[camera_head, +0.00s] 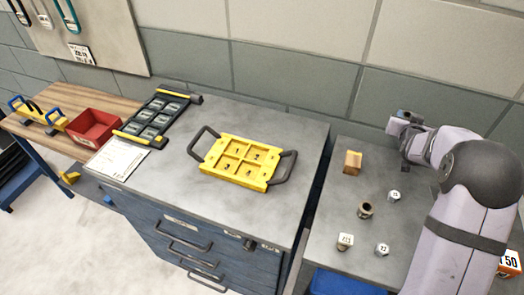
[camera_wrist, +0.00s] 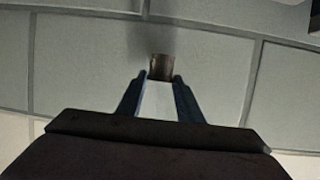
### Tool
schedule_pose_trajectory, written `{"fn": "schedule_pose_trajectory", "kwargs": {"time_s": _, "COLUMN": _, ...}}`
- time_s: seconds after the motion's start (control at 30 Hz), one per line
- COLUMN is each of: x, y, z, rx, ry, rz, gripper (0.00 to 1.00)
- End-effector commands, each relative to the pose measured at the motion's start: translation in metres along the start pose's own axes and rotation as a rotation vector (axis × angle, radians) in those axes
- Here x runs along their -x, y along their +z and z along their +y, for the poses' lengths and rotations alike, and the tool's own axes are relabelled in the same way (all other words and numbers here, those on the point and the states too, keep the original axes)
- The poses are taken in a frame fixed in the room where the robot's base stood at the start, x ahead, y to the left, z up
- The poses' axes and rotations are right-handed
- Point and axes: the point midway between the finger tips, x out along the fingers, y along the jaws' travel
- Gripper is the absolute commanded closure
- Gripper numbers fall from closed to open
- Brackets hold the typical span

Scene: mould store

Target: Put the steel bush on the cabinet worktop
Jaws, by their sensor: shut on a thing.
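My gripper (camera_head: 401,123) is above the far part of the right-hand bench and is shut on a small, dark metallic piece, the steel bush (camera_head: 404,115). In the wrist view the bush (camera_wrist: 161,67) shows between the two fingertips, brownish and squarish from the side. Its lower end is hidden. The cabinet worktop (camera_head: 300,128) is the grey top left of that bench, over blue drawers. My gripper is to the right of it, apart from it.
A yellow handled tray (camera_head: 242,160) sits mid-worktop, with a black rack (camera_head: 158,118) and a paper sheet (camera_head: 117,158) at left. The worktop's right side is clear.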

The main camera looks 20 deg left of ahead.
Motion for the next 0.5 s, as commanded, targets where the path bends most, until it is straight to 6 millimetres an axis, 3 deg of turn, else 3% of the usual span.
{"fn": "schedule_pose_trajectory", "kwargs": {"time_s": 0.17, "x": 0.000, "y": 0.009, "z": -0.015, "rx": 0.029, "ry": -0.080, "rz": 0.000, "gripper": 0.95}}
{"fn": "schedule_pose_trajectory", "kwargs": {"time_s": 0.27, "x": 0.002, "y": 0.013, "z": -0.033, "rx": 0.051, "ry": -0.142, "rz": 0.001, "gripper": 0.95}}
{"fn": "schedule_pose_trajectory", "kwargs": {"time_s": 0.5, "x": 0.012, "y": 0.004, "z": -0.125, "rx": 0.122, "ry": -0.335, "rz": 0.005, "gripper": 0.95}}
